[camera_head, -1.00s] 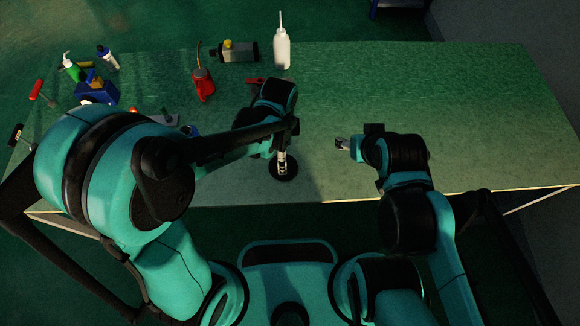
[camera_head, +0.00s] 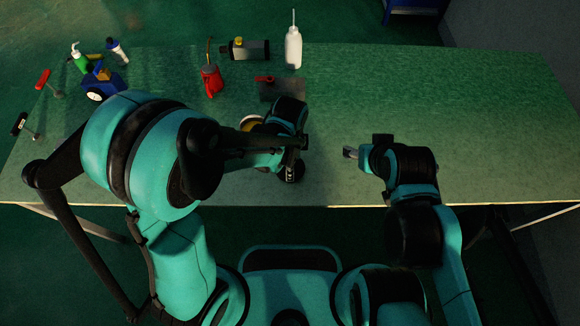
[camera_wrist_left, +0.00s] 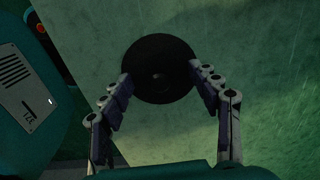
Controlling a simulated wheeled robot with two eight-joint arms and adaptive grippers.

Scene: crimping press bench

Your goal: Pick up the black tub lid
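The black tub lid (camera_wrist_left: 160,68) is a dark round disc with a small central knob, lying flat on the green bench top in the left wrist view. In the head view the lid (camera_head: 294,176) shows only partly under my left gripper, close to the bench's front edge. My left gripper (camera_wrist_left: 159,76) is open, its two fingers spread, with tips overlapping the lid's left and right rims in the picture. I cannot tell whether they touch it. My right gripper (camera_head: 350,152) is over the bench to the right, apart from the lid; its finger opening is too small to judge.
On the bench (camera_head: 430,110) stand a white bottle (camera_head: 293,48), a red oil can (camera_head: 211,80), a grey plate with a red part (camera_head: 282,89) and a dark cylinder unit (camera_head: 250,49). A yellow-rimmed thing (camera_head: 251,122) is partly behind my left arm. The right side is clear.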

